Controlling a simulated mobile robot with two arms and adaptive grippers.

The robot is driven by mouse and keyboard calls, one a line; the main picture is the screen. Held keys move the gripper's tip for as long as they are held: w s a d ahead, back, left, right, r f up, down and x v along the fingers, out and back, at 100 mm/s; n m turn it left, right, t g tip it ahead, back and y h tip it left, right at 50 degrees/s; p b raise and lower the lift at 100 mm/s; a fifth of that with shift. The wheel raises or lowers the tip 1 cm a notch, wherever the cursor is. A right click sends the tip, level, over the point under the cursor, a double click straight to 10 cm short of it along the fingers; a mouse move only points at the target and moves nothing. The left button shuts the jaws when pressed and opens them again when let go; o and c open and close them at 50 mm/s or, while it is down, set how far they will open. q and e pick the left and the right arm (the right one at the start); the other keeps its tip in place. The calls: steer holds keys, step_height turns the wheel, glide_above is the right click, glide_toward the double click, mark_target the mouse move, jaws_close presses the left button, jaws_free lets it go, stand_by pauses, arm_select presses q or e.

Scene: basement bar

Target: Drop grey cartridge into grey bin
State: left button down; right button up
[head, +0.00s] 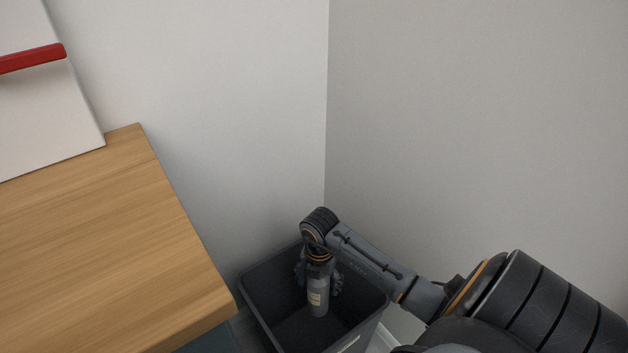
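A dark grey bin (262,304) stands in the corner on the floor at the bottom middle of the head view, with its open top facing up. My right gripper (318,279) points down over the bin's opening. It is shut on a grey cartridge (318,302) with a pale label. The cartridge hangs upright within the bin's outline, apart from the walls as seen here; its height above the bin floor is hard to tell. My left gripper is not in view.
A wooden counter (95,245) fills the lower left, its corner close to the bin's left rim. A white panel with a red handle (32,60) stands on it. Pale walls (470,120) meet behind the bin.

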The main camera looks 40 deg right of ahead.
steer(key=shift+o, duration=1)
step_height(320, 180, up, 12)
